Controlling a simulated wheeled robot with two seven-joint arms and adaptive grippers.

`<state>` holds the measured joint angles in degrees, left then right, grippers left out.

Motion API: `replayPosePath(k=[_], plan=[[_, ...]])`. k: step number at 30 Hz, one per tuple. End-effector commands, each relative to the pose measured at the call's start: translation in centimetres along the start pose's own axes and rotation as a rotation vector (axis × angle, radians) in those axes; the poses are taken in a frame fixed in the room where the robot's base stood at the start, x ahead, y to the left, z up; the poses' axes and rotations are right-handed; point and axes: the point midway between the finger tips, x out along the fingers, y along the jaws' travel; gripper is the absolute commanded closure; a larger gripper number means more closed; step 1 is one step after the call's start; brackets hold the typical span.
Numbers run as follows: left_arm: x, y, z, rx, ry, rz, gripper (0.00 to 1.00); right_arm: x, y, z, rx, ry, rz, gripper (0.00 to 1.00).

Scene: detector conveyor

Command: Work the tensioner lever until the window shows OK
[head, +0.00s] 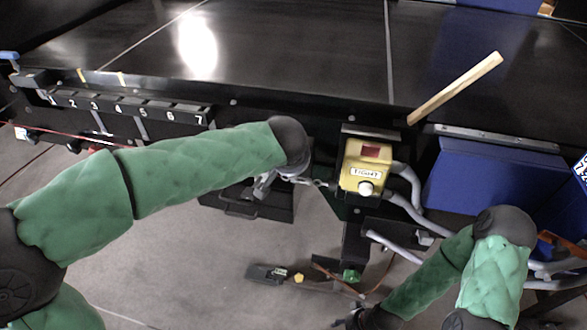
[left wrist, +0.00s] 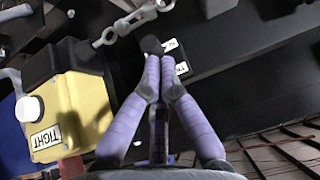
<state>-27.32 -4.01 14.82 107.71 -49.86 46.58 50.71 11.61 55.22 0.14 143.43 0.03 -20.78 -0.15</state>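The yellow tensioner box (head: 362,180) has a dark red window (head: 371,151), a white knob (head: 366,188) and a label; I can read no OK in the window. In the left wrist view the box (left wrist: 85,105) carries a label reading TIGHT (left wrist: 45,138). My left gripper (left wrist: 152,62) has its fingertips drawn together on a black lever grip (left wrist: 151,45), whose end shows past them. In the head view the left gripper (head: 265,186) is left of the box, partly covered by my forearm. The lever's lower part is hidden. My right gripper (head: 352,318) is low, its fingers unclear.
A metal turnbuckle link (left wrist: 122,26) runs close to the left fingers. Grey hoses (head: 405,190) lie right of the box. A blue bin (head: 495,180) stands at right.

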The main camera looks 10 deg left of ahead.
Motion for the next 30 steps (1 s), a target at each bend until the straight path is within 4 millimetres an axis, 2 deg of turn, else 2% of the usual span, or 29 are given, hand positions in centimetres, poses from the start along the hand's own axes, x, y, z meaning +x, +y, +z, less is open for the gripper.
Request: replayPosePath(k=[2, 30], plan=[[0.3, 0.0, 0.4, 0.0, 0.001, 0.001, 1.0, 0.9, 0.3, 0.0, 0.0, 0.0, 0.0, 0.51], [0.5, 0.0, -1.4, 0.0, -0.001, 0.0, 1.0, 0.1, 0.0, 0.0, 0.0, 0.0, 0.0, 0.51]])
